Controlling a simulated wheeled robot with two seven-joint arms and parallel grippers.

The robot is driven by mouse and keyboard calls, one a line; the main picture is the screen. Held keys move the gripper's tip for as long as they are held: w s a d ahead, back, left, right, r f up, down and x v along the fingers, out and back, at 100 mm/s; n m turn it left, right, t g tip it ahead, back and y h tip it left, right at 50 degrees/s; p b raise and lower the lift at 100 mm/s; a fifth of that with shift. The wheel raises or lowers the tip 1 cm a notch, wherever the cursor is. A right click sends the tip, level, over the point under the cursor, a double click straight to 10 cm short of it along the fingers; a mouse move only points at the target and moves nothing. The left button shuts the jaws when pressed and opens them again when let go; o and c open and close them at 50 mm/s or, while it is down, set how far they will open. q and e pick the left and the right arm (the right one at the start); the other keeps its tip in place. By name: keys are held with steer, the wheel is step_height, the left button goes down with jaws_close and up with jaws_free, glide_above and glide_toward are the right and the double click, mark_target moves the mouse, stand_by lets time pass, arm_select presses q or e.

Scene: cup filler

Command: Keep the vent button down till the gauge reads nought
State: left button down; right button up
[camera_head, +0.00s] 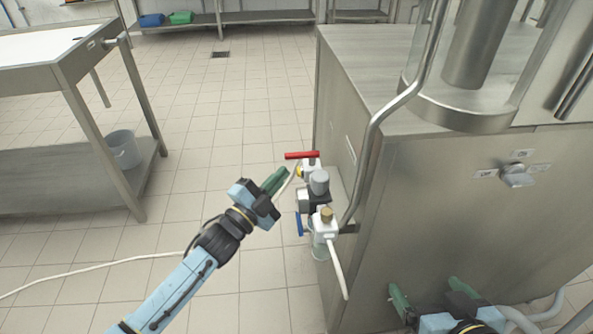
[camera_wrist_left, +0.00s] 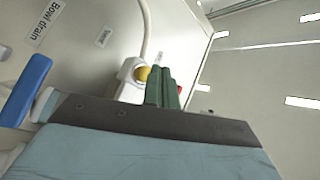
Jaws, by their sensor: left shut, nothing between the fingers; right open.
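My left gripper (camera_head: 276,181) is shut and empty, its green fingers just left of the valve fittings on the side of the steel machine. In the left wrist view its fingers (camera_wrist_left: 165,87) are together beside a round yellow button (camera_wrist_left: 143,74) on a white fitting. They overlap the fitting in that view; I cannot tell whether they touch it. Nothing is labelled as the vent button, and no gauge face is readable. My right gripper (camera_head: 432,292) is open and empty, low at the front of the machine.
A red lever (camera_head: 301,155) sits above the fittings and a blue lever (camera_head: 299,224) below. A steel pipe (camera_head: 373,150) runs down the machine's corner. A "Bowl drain" label (camera_wrist_left: 47,22) shows on the panel. A steel table (camera_head: 60,75) stands left; the tiled floor between is mostly clear.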

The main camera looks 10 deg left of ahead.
arm_select(q)
steer(key=shift+a, duration=0.1)
steer(key=a, duration=0.2)
steer(key=s+a+p, duration=0.1)
steer(key=a, duration=0.1)
steer(key=shift+s+a, duration=0.2)
steer(key=shift+a, duration=0.15)
stand_by(0.3)
